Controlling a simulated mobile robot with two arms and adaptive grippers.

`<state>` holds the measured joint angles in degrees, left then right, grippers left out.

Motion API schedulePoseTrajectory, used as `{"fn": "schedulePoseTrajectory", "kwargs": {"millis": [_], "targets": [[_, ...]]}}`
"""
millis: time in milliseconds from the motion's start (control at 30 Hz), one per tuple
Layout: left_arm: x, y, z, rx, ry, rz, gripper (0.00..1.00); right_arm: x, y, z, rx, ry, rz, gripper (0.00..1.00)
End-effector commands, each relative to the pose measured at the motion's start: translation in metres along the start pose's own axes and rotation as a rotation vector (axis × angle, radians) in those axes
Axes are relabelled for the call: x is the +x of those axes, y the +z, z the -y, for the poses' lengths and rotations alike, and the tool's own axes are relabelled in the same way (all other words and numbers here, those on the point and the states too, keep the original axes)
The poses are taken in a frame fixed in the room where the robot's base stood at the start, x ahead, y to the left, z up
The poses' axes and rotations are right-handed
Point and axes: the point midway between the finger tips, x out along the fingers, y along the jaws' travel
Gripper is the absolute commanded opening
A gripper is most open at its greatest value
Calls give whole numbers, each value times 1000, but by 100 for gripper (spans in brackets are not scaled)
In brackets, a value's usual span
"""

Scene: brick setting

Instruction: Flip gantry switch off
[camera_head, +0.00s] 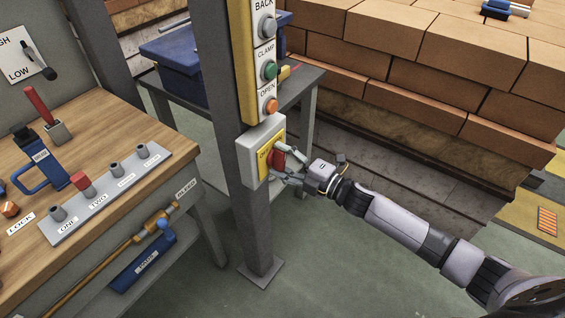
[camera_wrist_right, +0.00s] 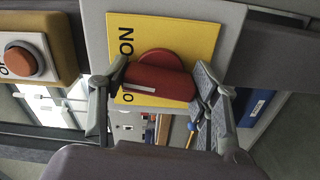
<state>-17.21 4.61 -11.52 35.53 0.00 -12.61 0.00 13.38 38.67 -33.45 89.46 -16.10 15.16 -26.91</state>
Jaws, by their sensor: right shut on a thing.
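The gantry switch (camera_head: 261,152) is a grey box with a yellow plate on the grey post, below the button panel. Its red rotary handle (camera_head: 278,160) is partly covered by my right gripper (camera_head: 287,167). In the right wrist view the yellow plate (camera_wrist_right: 205,35) reads ON, with another label partly hidden by the finger. The red handle (camera_wrist_right: 160,82) lies between the two fingers of my right gripper (camera_wrist_right: 155,95), which is shut on it. The handle's white line runs nearly level in that view. My left gripper is not in view.
The button panel (camera_head: 258,60) with BACK, CLAMP and OPEN buttons is above the switch. A wooden workbench (camera_head: 125,110) with levers and knobs stands at left. A blue toolbox (camera_head: 180,65) on a table and stacked bricks (camera_head: 420,75) are behind. Floor right of the post is clear.

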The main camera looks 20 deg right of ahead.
Motion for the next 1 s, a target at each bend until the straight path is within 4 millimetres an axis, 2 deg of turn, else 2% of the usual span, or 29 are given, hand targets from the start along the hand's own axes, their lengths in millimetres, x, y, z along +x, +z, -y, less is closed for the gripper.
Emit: {"fn": "schedulePoseTrajectory", "kwargs": {"millis": [600,1000], "targets": [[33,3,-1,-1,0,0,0,0,0,2,-580,-1,-1,29],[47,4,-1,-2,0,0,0,0,-1,1,-850,-2,-1,29]]}}
